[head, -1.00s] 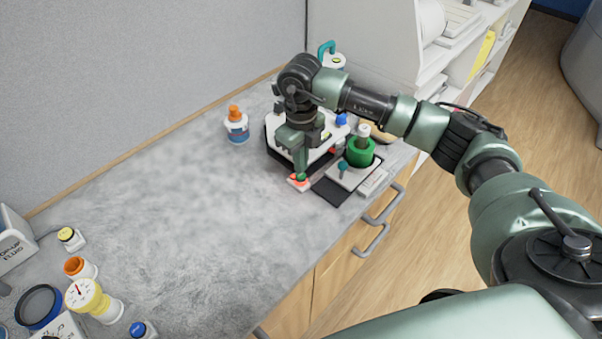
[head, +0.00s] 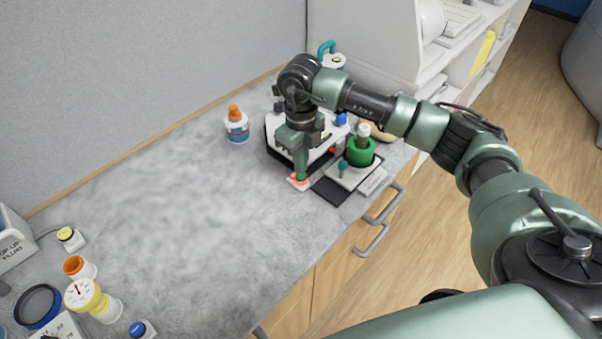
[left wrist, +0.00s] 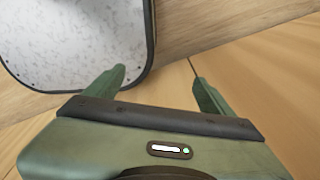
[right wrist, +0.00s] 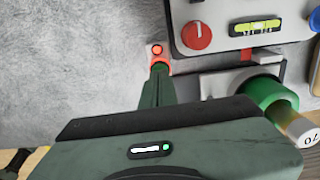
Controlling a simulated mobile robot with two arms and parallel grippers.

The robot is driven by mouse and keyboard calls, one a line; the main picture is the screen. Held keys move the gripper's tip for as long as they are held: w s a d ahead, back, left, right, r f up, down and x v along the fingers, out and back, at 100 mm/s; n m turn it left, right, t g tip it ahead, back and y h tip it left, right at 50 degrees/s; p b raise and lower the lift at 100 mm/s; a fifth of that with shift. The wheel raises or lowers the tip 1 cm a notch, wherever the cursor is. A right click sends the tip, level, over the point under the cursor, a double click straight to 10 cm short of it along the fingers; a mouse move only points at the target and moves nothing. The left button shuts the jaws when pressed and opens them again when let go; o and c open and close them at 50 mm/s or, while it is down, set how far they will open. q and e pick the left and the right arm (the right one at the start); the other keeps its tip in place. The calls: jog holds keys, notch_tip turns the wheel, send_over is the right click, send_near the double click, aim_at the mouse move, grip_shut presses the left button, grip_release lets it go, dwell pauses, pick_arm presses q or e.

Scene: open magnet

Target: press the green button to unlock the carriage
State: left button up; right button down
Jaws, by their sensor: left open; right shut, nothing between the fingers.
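A small pale button box (head: 293,183) with glowing red parts sits on the grey counter, in front of a white device. In the right wrist view a red round light (right wrist: 157,49) shows on this box, just beyond my fingertips. My right gripper (head: 301,177) is shut and empty, pointing down with its tips at the box. The tips cover part of the box, and a red rim shows around them; I cannot tell how far the button is pressed. A green ring-shaped part (head: 360,154) around a pale cylinder stands to the right. My left gripper (left wrist: 158,82) is open and empty.
The white device (right wrist: 220,12) has a red knob (right wrist: 196,36) and a level vial (right wrist: 255,27). A bottle with an orange cap (head: 237,126) stands to the left. A yellow dial gauge (head: 84,295) and jars are at lower left. The counter's middle is clear.

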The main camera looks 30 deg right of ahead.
jog(key=shift+f+b, duration=0.65)
jog(key=shift+f, duration=0.2)
jog(key=shift+r, duration=0.1)
jog(key=shift+r+p, duration=2.05)
jog(key=shift+r, duration=1.4)
jog(key=shift+f, duration=0.1)
